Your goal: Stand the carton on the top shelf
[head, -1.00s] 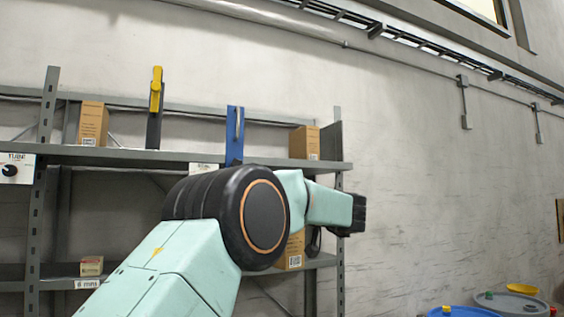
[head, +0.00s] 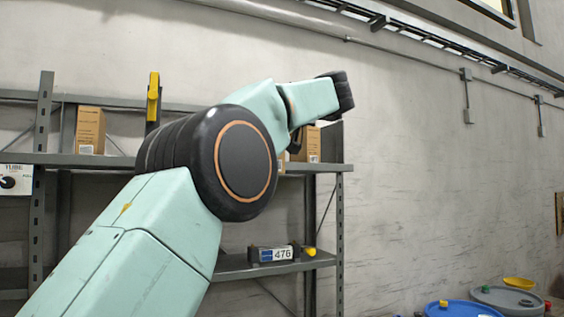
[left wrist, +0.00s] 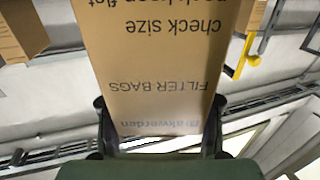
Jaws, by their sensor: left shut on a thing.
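In the left wrist view my left gripper (left wrist: 158,108) is shut on a brown carton (left wrist: 150,60) printed "FILTER BAGS" and "check size". The lettering appears upside down there. In the head view my left arm crosses in front of the rack. The dark left gripper (head: 296,140) shows only in part beneath the raised wrist, at about the height of the top shelf (head: 332,168). Only a sliver of the held carton (head: 282,160) seems to show there; the rest is hidden by my arm. Whether it touches the shelf cannot be told. My right gripper is not in view.
Similar boxes stand on the top shelf at left (head: 90,130) and right (head: 308,145). A yellow-topped upright (head: 153,97) rises behind my elbow. A bin labelled 476 (head: 274,254) sits on the lower shelf. Drums (head: 462,310) stand at lower right. My arm hides the shelf's middle.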

